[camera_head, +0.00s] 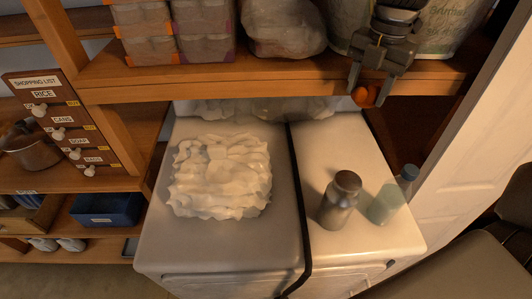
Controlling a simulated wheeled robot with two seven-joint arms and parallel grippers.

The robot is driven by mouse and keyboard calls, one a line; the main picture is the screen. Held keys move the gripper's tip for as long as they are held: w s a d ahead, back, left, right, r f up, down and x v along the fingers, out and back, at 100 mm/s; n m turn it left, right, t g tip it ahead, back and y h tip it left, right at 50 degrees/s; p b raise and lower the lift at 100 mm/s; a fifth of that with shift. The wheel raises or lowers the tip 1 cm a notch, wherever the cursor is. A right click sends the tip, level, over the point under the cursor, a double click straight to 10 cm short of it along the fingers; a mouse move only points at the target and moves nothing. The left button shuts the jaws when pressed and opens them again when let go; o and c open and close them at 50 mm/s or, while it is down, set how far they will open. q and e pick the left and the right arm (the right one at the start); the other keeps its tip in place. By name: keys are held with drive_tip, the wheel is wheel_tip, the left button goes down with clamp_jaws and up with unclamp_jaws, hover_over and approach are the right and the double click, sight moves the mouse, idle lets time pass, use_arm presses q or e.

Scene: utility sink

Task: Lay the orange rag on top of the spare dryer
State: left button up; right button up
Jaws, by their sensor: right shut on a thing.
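My right gripper (368,88) shows at the upper right, in front of the wooden shelf edge and above the right machine. It is shut on the orange rag, of which only a small bunched orange piece (366,97) shows between the fingers. Two white machines stand side by side below the shelf: a left one (225,245) with a crumpled white cloth pile (220,175) on top, and a right one (320,160) with two bottles on top. I cannot tell from labels which is the spare dryer. My left gripper is not in view.
A dark metal bottle (341,198) and a translucent blue-capped bottle (391,197) stand on the right machine's front half; its back half is clear. The loaded wooden shelf (220,83) overhangs the machines' rear. A white door frame (463,115) stands at right.

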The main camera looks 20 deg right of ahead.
sight(369, 103)
drive_tip(key=shift+w+r+m, duration=0.25)
drive_tip(key=shift+m, duration=0.05)
drive_tip(key=shift+t, duration=0.3)
drive_tip(key=s, duration=0.4)
drive_tip(key=shift+s+r, duration=0.1)
drive_tip(key=shift+r, duration=0.25)
drive_tip(key=shift+c, duration=0.5)
drive_tip(key=shift+s+f, duration=0.1)
drive_tip(key=shift+f, duration=0.65)
drive_tip(key=f, duration=0.1)
drive_tip(key=w+f, duration=0.1)
drive_tip(key=f, duration=0.1)
drive_tip(key=w+f, duration=0.1)
drive_tip(key=f, duration=0.1)
drive_tip(key=shift+w+f, duration=0.1)
drive_tip(key=shift+w, duration=0.05)
wheel_tip(369, 103, down, 17)
drive_tip(key=shift+f, duration=0.55)
wheel_tip(369, 103, down, 2)
drive_tip(key=shift+f, duration=0.8)
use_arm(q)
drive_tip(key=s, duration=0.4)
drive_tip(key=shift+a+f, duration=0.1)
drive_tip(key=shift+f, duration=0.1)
